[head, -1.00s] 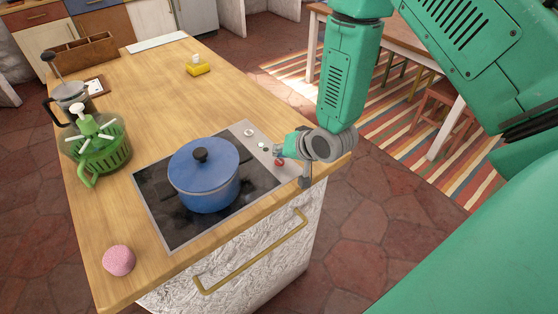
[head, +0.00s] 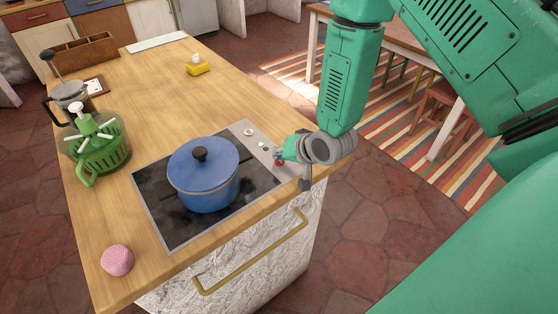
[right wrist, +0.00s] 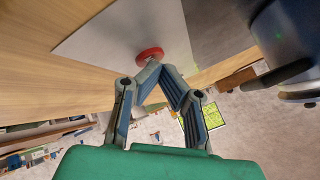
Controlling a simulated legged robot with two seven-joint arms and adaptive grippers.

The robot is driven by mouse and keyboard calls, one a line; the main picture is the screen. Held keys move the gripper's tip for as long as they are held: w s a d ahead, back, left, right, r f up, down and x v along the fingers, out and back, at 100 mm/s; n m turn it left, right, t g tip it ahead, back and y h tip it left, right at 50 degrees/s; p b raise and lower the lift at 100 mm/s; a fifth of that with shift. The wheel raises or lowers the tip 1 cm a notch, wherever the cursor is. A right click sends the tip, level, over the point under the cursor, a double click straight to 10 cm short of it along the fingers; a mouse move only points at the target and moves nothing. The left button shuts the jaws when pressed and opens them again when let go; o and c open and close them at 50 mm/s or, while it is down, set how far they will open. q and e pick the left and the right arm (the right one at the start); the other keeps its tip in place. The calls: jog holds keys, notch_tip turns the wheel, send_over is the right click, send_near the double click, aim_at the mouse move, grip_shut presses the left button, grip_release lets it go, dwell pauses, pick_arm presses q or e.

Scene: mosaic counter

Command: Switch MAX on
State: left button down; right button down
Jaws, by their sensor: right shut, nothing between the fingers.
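The cooktop's control strip (head: 241,131) runs along the right side of the black hob (head: 160,215) and carries several small knobs. One is white (head: 248,132), one is green (head: 263,145), and a red one (head: 279,162) sits closest to my right gripper. I cannot read any label, so I cannot tell which is MAX. My right gripper (head: 277,155) is shut and empty, its tips at the red knob. In the right wrist view, the fingertips (right wrist: 154,64) meet just below the red knob (right wrist: 150,56); contact is unclear. My left gripper is not in view.
A blue lidded pot (head: 204,178) stands on the hob, left of the knobs. A brass handle (head: 250,255) sticks out below the front edge.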

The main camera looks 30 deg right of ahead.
jog(key=shift+f, duration=0.2)
jog(key=shift+r, duration=0.1)
dwell(0.4)
jog(key=shift+r+p, duration=0.65)
jog(key=shift+r, duration=0.1)
notch_tip(320, 180, up, 5)
jog(key=p, duration=0.4)
dwell(0.3)
